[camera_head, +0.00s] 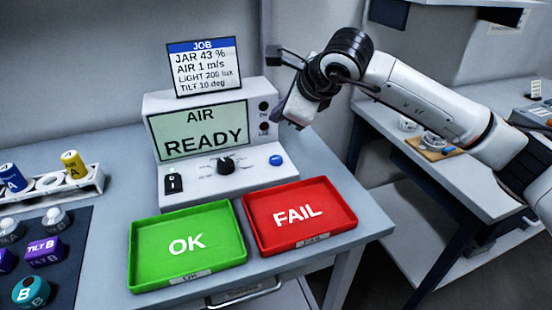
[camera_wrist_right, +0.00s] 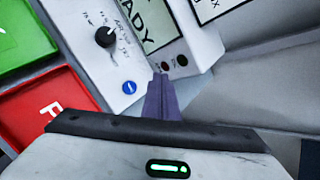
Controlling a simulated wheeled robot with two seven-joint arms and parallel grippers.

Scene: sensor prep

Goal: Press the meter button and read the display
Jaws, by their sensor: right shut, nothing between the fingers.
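The meter (camera_head: 220,187) is a white console on the table. Its greenish display (camera_head: 203,131) reads "AIR READY". A round blue button (camera_head: 276,160) is on the right of its front panel; it also shows in the right wrist view (camera_wrist_right: 129,87). A black knob (camera_head: 226,165) sits mid-panel, with a black switch (camera_head: 174,183) at its left. My right gripper (camera_head: 292,122) is shut and empty by the meter's right side, above the button and apart from it. In the right wrist view its closed fingers (camera_wrist_right: 161,88) point at the meter's right edge. My left gripper is not in view.
A job card (camera_head: 204,68) above the meter lists jar, air, light and tilt values. A green OK tray (camera_head: 150,235) and red FAIL tray (camera_head: 330,220) lie in front. At left are a rack (camera_head: 92,186) and dark mat (camera_head: 75,270) with sensors. A second table (camera_head: 480,200) stands right.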

